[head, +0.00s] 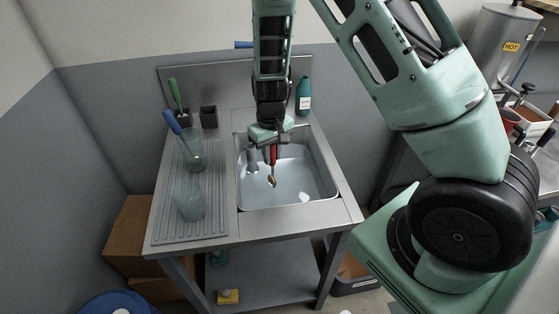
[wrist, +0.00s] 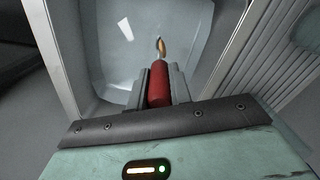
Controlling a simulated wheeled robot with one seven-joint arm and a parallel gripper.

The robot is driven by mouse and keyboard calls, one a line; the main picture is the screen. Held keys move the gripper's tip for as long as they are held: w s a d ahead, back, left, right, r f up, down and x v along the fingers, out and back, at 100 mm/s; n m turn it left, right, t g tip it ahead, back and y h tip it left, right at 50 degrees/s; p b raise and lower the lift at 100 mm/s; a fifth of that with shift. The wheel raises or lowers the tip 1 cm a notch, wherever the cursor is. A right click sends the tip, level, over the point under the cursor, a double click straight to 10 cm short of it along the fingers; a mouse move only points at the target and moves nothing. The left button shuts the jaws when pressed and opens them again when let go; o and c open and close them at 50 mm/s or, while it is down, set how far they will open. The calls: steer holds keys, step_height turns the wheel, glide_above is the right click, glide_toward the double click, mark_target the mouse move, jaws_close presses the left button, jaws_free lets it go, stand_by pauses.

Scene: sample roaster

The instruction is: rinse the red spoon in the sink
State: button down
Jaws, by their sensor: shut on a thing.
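My gripper (head: 267,148) is shut on the red spoon (head: 273,157) above the sink basin (head: 315,185). In the wrist view the red handle of the spoon (wrist: 159,84) sits between the two grey fingers of my gripper (wrist: 158,80). The small brownish bowl of the spoon points away from the gripper, down toward the basin (wrist: 110,60). In the head view the spoon hangs bowl down. I cannot tell whether its tip touches the basin floor or any water. The top of the sink is partly hidden by my arm.
A ribbed drainboard (head: 202,226) left of the basin holds two clear glass vessels, one at the back (head: 193,150) and one in front (head: 189,198). A blue-handled tool (head: 173,123) leans at the rear one. A teal bottle (head: 304,97) and a dark cup (head: 208,117) stand behind.

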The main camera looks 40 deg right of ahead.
steer(key=s+d+r+m+p, duration=0.1)
steer(key=s+r+m+p, duration=0.3)
steer(key=r+p, duration=0.5)
steer(key=shift+d+r+m+p, duration=0.35)
steer(key=shift+m+p, duration=0.55)
steer(key=shift+p, duration=0.9)
steer(key=shift+f, duration=0.15)
step_height(320, 180, down, 17)
steer(key=b, duration=1.4)
step_height(320, 180, up, 14)
steer(key=p, duration=1.1)
steer(key=shift+f, duration=0.1)
stand_by(0.5)
